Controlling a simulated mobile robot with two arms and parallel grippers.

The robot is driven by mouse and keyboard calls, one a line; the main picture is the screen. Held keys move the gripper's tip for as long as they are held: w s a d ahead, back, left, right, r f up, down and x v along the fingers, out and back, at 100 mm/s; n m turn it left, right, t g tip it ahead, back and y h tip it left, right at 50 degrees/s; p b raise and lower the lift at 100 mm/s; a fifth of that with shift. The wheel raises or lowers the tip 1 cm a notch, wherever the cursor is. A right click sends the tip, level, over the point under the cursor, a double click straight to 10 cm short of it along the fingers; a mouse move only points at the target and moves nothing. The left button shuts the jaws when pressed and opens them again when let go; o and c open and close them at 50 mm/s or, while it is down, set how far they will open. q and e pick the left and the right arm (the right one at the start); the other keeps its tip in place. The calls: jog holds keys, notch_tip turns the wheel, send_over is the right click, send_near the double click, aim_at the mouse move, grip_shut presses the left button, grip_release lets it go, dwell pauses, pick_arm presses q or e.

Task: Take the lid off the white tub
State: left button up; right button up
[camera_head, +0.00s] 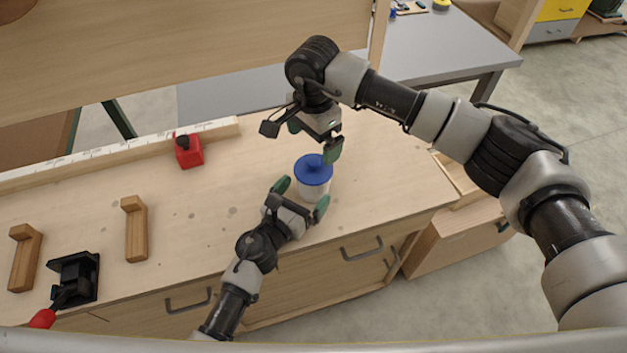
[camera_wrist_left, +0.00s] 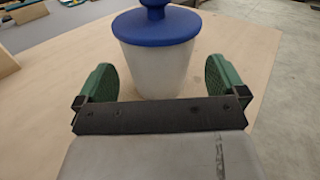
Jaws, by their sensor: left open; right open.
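The white tub (camera_head: 314,188) stands upright on the wooden workbench, with its blue knobbed lid (camera_head: 313,170) seated on top. In the left wrist view the tub (camera_wrist_left: 158,70) and lid (camera_wrist_left: 156,26) are close in front of the gripper. My left gripper (camera_head: 300,193) is open, with its green fingertips on either side of the tub; in the left wrist view there is a gap to each finger (camera_wrist_left: 160,85). My right gripper (camera_head: 312,140) is open above and behind the lid, pointing down. I see no contact between it and the lid.
The workbench (camera_head: 180,225) has a long ruler-marked strip along its back. A red container (camera_head: 188,151), two wooden blocks (camera_head: 136,228) and a black device (camera_head: 76,277) stand to the left. Bench surface right of the tub is clear. A grey table (camera_head: 430,50) stands behind.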

aim_at(313, 181)
pick_arm(q)
jog(key=x, duration=0.3)
jog(key=shift+a+f, duration=0.1)
pick_arm(e)
jog(key=shift+w+f, duration=0.1)
jog(key=shift+w, duration=0.05)
pick_arm(q)
jog(key=shift+w+d, duration=0.35)
jog(key=shift+w, duration=0.2)
jog(key=shift+c, duration=0.2)
